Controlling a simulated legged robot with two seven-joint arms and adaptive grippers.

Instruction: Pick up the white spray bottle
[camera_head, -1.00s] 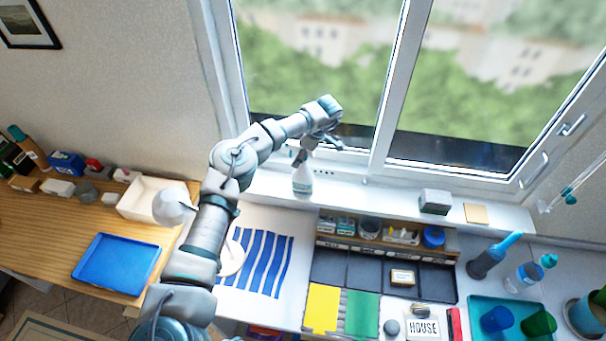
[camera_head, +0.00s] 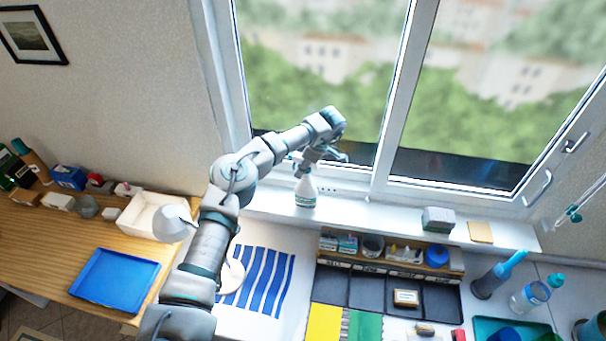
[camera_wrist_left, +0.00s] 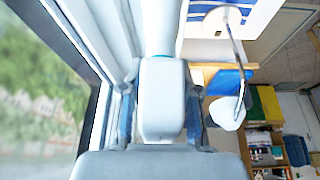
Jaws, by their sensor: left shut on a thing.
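The white spray bottle (camera_head: 305,193) stands upright at the window sill, with a teal band low on its body. My left gripper (camera_head: 312,163) is at its upper part, shut on it, and hides much of the spray head. In the left wrist view the white bottle (camera_wrist_left: 161,98) fills the middle, between the two fingers of my left gripper (camera_wrist_left: 160,118). I cannot tell whether the bottle's base touches the sill. My right gripper is not in view.
Window glass is close behind. Below are a striped cloth (camera_head: 262,280) and an organiser rack (camera_head: 340,262). A blue tray (camera_head: 115,280) lies on the wooden table.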

